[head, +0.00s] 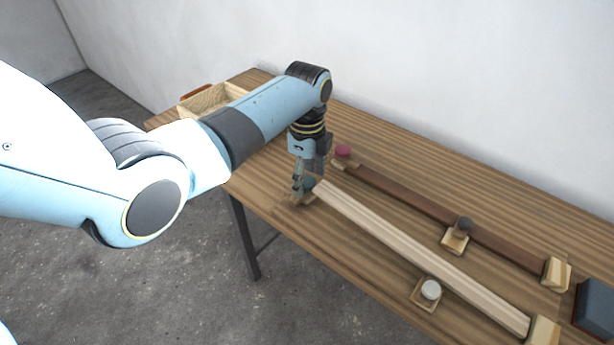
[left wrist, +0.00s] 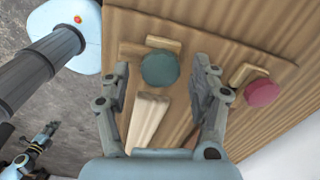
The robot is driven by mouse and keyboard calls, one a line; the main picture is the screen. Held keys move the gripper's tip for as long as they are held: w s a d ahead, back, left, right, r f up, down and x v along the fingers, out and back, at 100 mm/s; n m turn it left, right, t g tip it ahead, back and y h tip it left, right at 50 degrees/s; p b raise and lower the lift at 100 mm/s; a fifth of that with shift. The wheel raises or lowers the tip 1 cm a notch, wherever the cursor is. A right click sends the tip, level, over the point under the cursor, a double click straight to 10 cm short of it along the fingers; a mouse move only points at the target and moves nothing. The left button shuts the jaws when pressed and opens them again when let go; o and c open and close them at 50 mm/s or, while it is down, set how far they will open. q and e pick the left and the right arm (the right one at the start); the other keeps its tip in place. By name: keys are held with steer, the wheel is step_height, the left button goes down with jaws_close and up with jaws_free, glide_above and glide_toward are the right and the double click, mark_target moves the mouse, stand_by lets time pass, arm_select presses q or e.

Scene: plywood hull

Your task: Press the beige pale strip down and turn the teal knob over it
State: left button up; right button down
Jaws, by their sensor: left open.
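The beige pale strip (head: 420,255) runs along the front of the table; its near end also shows in the left wrist view (left wrist: 148,120). The round teal knob (left wrist: 160,68) sits by that end on a small wooden piece (left wrist: 135,50). In the head view the teal knob (head: 308,183) is partly hidden by my gripper. My left gripper (left wrist: 160,72) is open and points down, one finger on each side of the knob; I cannot tell whether they touch it. It also shows in the head view (head: 308,178). My right gripper (left wrist: 46,133) shows small in the wrist view, jaws unclear.
A dark brown strip (head: 410,198) lies behind, with a pink knob (head: 343,151) and a grey knob (head: 464,223). A white knob (head: 430,289) sits in front of the pale strip. A wooden tray (head: 205,102) and a dark blue box (head: 596,308) stand at opposite ends.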

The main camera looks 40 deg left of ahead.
arm_select(q)
steer(key=shift+f, duration=0.3)
steer(key=c, duration=1.1)
steer(key=shift+r+n+p, duration=0.25)
steer(key=shift+n+p, duration=0.55)
steer(key=shift+c, duration=0.4)
steer(key=shift+f+n, duration=0.15)
steer(key=shift+n, duration=0.45)
arm_select(e)
step_height(320, 180, up, 2)
steer(key=shift+a, duration=0.15)
arm_select(q)
steer(key=o, duration=1.2)
